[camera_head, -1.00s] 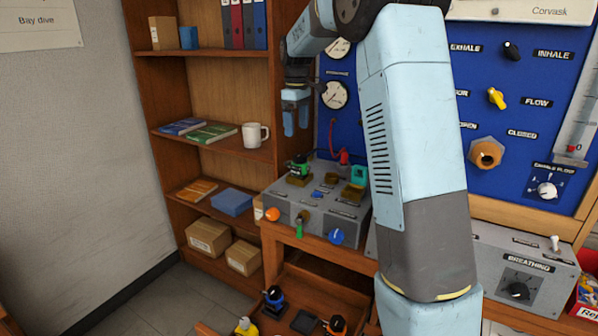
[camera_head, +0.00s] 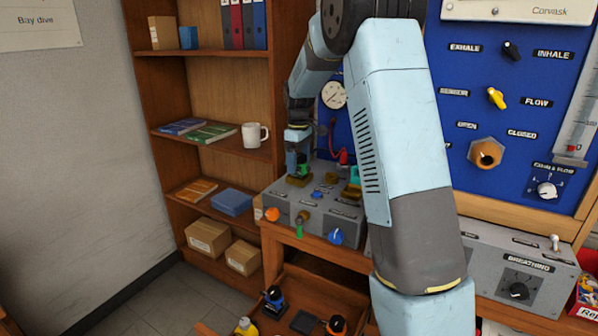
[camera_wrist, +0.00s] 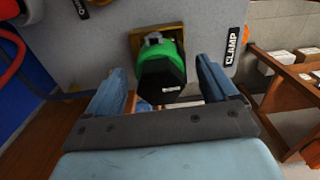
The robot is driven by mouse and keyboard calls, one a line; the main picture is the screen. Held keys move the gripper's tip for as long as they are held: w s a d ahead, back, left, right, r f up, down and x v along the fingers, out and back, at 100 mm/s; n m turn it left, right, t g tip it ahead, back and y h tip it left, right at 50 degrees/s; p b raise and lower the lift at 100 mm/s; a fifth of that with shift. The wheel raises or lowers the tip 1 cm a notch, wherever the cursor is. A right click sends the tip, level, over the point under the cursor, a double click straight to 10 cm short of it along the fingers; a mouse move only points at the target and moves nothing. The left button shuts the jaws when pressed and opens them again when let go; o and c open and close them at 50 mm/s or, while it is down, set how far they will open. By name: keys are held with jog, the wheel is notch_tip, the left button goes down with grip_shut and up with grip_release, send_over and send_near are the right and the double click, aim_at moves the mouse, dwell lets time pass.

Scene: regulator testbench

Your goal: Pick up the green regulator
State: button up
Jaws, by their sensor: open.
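The green regulator, with a black body, is in the wrist view (camera_wrist: 162,72), seated at a brass-coloured mount on top of the grey test box. In the head view only a small green part of it (camera_head: 303,170) shows below my gripper. My gripper (camera_head: 297,165) is over it, pointing down. In the wrist view my gripper (camera_wrist: 160,88) is open, with one blue finger on each side of the regulator. I cannot tell whether the fingers touch it.
The grey box (camera_head: 283,207) carries a blue knob (camera_head: 336,237) and an orange knob (camera_head: 271,214) on its front. A "CLAMP" label (camera_wrist: 234,47) is beside the regulator. A wooden shelf with a white mug (camera_head: 254,134) stands left. An open drawer below holds other regulators (camera_head: 273,298).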

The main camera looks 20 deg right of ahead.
jog(key=shift+f, duration=0.25)
jog(key=shift+c, duration=0.2)
jog(key=c, duration=1.5)
